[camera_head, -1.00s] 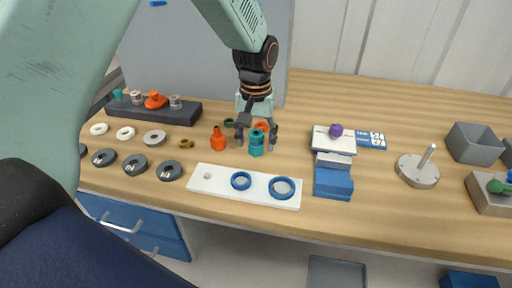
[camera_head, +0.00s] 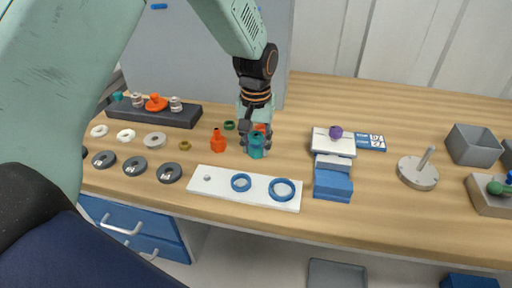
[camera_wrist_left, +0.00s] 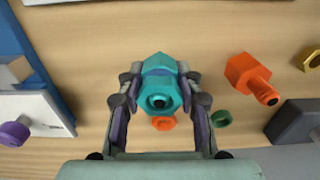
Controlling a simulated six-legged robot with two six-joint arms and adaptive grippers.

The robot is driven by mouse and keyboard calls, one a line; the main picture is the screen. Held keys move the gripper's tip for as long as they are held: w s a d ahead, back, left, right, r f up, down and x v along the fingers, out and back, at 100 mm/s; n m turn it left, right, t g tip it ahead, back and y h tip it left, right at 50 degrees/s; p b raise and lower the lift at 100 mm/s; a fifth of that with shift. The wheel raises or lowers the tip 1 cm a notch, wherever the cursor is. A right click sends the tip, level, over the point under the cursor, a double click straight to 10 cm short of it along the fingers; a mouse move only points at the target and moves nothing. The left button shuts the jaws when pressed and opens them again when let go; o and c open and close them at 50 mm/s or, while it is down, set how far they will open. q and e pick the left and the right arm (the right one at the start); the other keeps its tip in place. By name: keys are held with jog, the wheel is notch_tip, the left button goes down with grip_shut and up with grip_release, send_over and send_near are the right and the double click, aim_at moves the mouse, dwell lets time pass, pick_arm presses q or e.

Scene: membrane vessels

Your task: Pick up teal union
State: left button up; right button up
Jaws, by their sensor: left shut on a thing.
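The teal union (camera_head: 256,146) stands on the wooden bench, with a hex top and a dark bore. It also shows in the left wrist view (camera_wrist_left: 160,84) between the two fingers. My left gripper (camera_head: 256,138) comes down from above and is shut on the teal union, one finger on each side; it also shows in the left wrist view (camera_wrist_left: 160,95). I cannot tell whether the union's base still touches the bench. My right gripper is not in view.
An orange fitting (camera_head: 218,141) stands close left of the union, and another orange part (camera_wrist_left: 163,123) sits right behind it. A white plate (camera_head: 212,182) with blue rings lies in front. A purple-knobbed block (camera_head: 333,142) is to the right.

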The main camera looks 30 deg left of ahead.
aim_at(256, 134)
pick_arm(q)
jog(key=shift+w+r, duration=0.1)
jog(key=shift+r, duration=0.05)
notch_tip(256, 134, up, 10)
jog(key=shift+f+p, duration=0.1)
jog(key=shift+p, duration=0.9)
notch_tip(256, 134, up, 5)
jog(key=p, duration=0.5)
jog(key=shift+f+p, duration=0.1)
jog(key=shift+p, duration=0.3)
